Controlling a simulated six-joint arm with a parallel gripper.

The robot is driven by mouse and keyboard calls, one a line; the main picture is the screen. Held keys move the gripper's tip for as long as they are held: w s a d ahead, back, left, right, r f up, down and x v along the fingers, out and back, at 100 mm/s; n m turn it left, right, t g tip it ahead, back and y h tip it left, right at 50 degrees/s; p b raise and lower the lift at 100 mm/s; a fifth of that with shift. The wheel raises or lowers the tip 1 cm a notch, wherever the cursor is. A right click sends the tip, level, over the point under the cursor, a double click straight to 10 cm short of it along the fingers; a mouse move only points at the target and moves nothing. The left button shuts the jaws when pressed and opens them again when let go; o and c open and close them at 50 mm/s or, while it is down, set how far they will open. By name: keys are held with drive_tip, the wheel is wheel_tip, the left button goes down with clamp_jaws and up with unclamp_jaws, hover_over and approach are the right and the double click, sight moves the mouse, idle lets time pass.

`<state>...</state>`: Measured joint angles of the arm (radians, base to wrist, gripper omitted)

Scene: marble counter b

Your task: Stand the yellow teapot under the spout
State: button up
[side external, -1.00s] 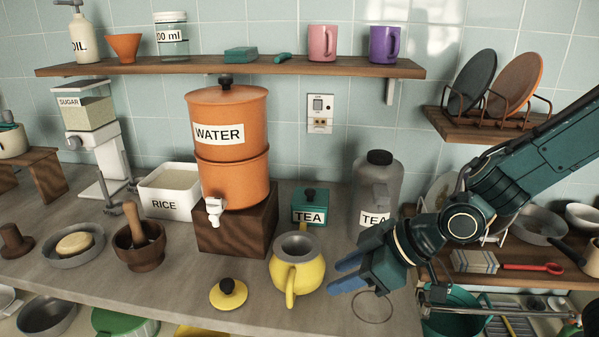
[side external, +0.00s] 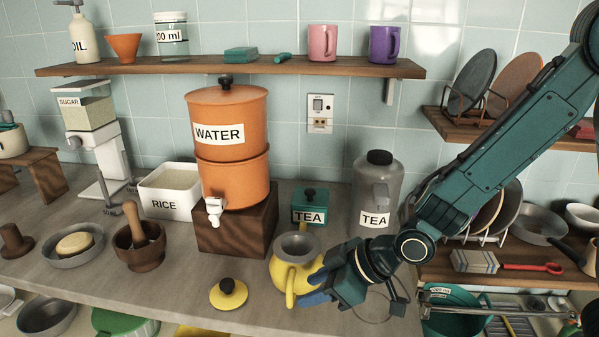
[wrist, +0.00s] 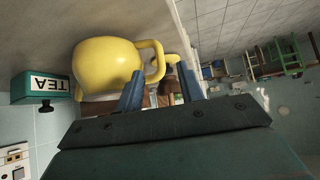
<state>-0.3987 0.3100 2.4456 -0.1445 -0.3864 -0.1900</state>
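The yellow teapot (side external: 290,262) stands upright and lidless on the counter, right of and in front of the water dispenser; it also shows in the wrist view (wrist: 103,62). Its looped handle (wrist: 157,62) faces my gripper. My gripper (side external: 308,287) is low at the teapot's right side, its blue fingers apart. In the wrist view the fingers lie on either side of the handle's end; I cannot tell whether they touch it. The white spout (side external: 214,208) is on the front of the orange WATER dispenser (side external: 232,140), which sits on a dark wooden block (side external: 236,228).
The yellow lid (side external: 228,294) lies left of the teapot near the counter's front edge. A mortar with pestle (side external: 139,243) stands further left. A teal TEA box (side external: 309,206) and a grey TEA canister (side external: 377,190) stand behind.

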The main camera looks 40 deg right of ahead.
drive_tip(key=shift+x, duration=2.7)
drive_tip(key=shift+w, duration=0.1)
clamp_jaws()
